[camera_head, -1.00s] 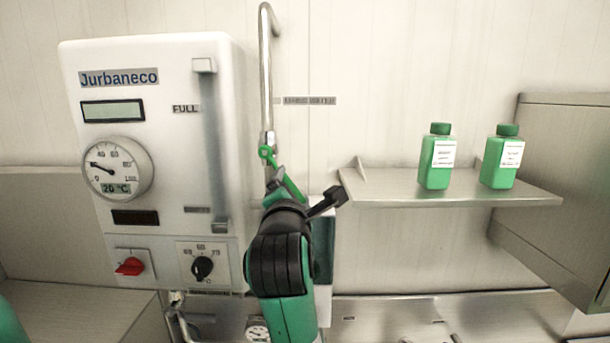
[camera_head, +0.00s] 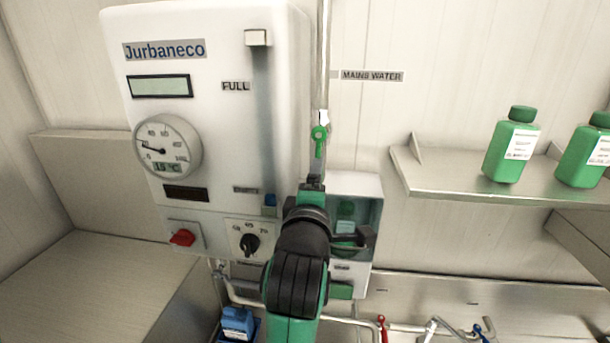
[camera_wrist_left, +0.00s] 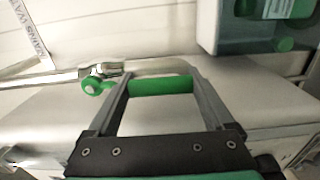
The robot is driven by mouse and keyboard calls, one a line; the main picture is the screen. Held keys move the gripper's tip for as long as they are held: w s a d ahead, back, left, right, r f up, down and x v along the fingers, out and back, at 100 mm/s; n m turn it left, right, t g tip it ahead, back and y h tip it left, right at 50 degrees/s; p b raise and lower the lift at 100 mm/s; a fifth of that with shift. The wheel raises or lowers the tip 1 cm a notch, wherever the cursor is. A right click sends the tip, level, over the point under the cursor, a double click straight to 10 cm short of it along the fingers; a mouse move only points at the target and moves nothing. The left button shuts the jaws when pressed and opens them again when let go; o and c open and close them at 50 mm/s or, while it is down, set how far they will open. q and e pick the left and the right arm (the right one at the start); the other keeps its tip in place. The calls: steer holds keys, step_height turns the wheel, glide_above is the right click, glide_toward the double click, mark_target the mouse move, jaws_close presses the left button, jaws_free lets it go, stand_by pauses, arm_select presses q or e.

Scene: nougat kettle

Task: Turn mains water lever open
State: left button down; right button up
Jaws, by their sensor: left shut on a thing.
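The green mains water lever (camera_head: 319,134) sits on the vertical metal pipe (camera_head: 324,60), below the MAINS WATER label (camera_head: 372,76). Its round green hub is clear of the gripper, and its handle points down. In the left wrist view the green lever handle (camera_wrist_left: 160,86) lies across between the two finger ends, with the hub (camera_wrist_left: 92,87) outside at the left. My left gripper (camera_head: 316,178) comes up from below and is shut on the handle; the arm partly hides its fingers in the head view. My right gripper is not in view.
The white Jurbaneco machine (camera_head: 215,110) stands close on the left, with a dial, red switch and knob. A steel shelf (camera_head: 450,185) with green bottles (camera_head: 512,145) is on the right. A white open-fronted box (camera_head: 355,185) is behind my arm. Pipes with small levers run below.

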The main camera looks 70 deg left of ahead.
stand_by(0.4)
arm_select(q)
jaws_free()
steer(key=b+v, duration=0.1)
steer(key=v, duration=1)
steer(key=shift+s+d+b, duration=0.2)
steer(key=shift+d+b, duration=0.05)
steer(key=shift+b, duration=0.15)
